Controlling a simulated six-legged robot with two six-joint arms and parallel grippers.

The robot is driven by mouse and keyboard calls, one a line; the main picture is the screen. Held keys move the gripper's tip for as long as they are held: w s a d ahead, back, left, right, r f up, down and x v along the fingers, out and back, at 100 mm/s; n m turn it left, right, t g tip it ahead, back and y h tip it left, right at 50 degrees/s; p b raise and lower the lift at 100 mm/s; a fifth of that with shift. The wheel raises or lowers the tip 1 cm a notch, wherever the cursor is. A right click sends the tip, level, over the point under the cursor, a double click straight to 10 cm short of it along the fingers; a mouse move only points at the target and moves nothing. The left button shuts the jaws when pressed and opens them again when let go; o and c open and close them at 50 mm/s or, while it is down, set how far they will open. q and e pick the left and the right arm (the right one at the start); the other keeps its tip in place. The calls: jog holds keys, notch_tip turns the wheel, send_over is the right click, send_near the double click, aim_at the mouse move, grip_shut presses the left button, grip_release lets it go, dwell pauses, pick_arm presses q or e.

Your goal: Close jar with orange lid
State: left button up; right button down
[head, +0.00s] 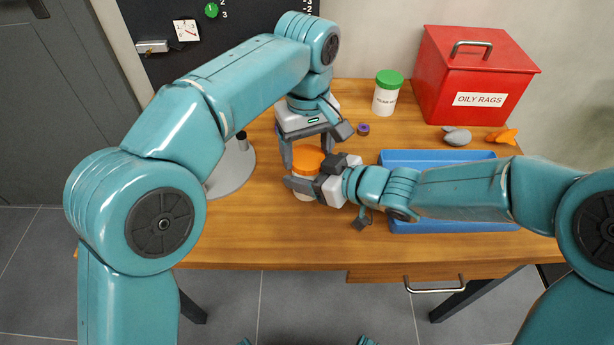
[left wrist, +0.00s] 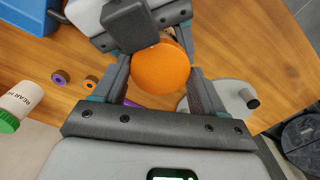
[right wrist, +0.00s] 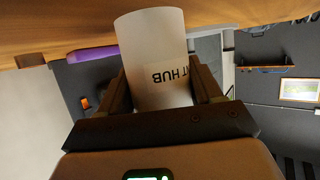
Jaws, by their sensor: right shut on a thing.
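The white jar (head: 303,195) stands upright near the middle of the table, with its orange lid (head: 308,159) at its top. Whether the lid is fully seated cannot be told. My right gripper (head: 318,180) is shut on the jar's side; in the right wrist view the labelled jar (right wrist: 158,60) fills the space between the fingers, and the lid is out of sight. My left gripper (head: 308,153) points down from above, its fingers spread either side of the lid. In the left wrist view the round lid (left wrist: 160,70) lies between the fingers, partly covered by my right gripper.
A blue tray (head: 450,155) lies right of the jar. A green-lidded jar (head: 385,98), a red bin (head: 475,75), a grey object (head: 456,136) and an orange object (head: 502,137) stand behind. A purple ring (head: 363,129) and a grey round base (head: 237,172) are near the left gripper.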

pick_arm(q)
jog(key=o, duration=0.4)
jog(key=shift+r, duration=2.25)
jog(key=shift+o, duration=0.4)
